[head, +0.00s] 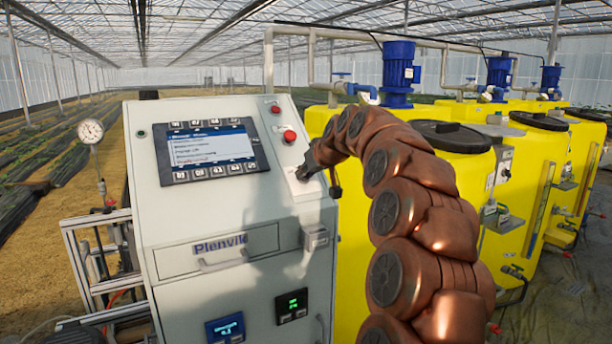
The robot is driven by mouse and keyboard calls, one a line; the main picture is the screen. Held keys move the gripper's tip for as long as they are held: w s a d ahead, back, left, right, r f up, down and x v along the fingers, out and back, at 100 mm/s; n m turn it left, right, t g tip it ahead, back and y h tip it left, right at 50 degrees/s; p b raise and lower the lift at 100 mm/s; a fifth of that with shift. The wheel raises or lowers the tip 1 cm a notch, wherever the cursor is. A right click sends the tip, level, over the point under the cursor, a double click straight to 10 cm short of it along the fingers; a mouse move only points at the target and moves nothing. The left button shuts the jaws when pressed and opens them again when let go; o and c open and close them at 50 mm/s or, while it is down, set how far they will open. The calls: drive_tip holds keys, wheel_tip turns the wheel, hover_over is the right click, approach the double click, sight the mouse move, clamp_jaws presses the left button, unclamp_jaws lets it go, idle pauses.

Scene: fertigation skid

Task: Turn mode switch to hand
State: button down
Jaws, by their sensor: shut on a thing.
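The grey control cabinet (180,217) stands left of centre with a sloped panel on top. My gripper (304,173) is at the right side of that panel, below the red buttons, shut on a small dark thing at the panel face. It appears to be the mode switch, but my gripper covers most of it. Its marks and the position of its handle cannot be read. My copper-coloured arm reaches in from the lower right and bends over to the panel.
The panel carries a lit screen (209,147) with keys, a red knob (289,136) and a smaller red button (275,108). Yellow tanks (450,185) with blue motors (399,70) stand right and behind. A pressure gauge (90,131) is at left. A handle and latch project from the cabinet front.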

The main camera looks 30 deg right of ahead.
idle(0.3)
drive_tip(key=c, duration=1.3)
unclamp_jaws()
drive_tip(key=shift+o, duration=0.2)
drive_tip(key=v, duration=1.2)
drive_tip(key=shift+a, duration=0.15)
